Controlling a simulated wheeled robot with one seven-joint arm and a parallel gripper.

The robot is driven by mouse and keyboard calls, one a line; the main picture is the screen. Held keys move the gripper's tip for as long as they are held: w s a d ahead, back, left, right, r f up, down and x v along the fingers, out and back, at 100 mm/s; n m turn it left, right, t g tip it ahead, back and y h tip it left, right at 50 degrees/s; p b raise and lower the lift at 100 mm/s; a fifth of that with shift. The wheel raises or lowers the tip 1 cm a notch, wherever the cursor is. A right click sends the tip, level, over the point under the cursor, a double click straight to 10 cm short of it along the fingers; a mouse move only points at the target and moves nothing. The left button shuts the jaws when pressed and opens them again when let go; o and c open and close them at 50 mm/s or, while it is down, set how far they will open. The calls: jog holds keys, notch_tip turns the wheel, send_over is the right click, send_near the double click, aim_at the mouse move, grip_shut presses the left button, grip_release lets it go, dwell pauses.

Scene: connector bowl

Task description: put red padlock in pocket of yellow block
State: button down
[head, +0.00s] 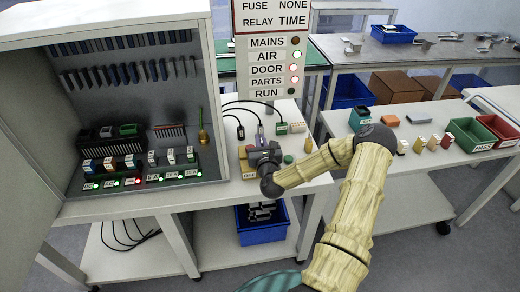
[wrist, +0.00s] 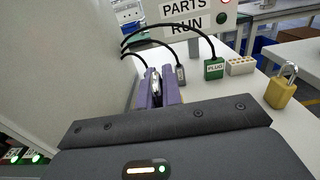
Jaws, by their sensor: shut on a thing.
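My gripper (wrist: 158,90) points away over the white bench, its two purple fingers closed on a small silvery piece (wrist: 154,76). This piece looks like a padlock shackle; I cannot see a red body on it, as the gripper hides most of it. In the head view my gripper (head: 262,143) is over the bench beside the cabinet. A yellow block (head: 243,153) shows at its left, partly covered by the gripper. Its pocket is not visible to me. A yellow padlock (wrist: 281,92) with a silver shackle stands to the right in the wrist view.
A green plug (wrist: 214,69) on a black cable and a pale connector (wrist: 240,66) stand behind on the bench. The cabinet (head: 140,100) bounds the left, the sign panel (head: 270,60) the back. A green round thing (head: 288,159) stands right of the gripper.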

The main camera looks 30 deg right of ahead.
jog(key=shift+f, duration=1.8)
jog(key=shift+f, duration=0.2)
jog(key=c, duration=1.6)
grip_release()
jog(key=shift+o, duration=0.2)
jog(key=shift+r, duration=0.1)
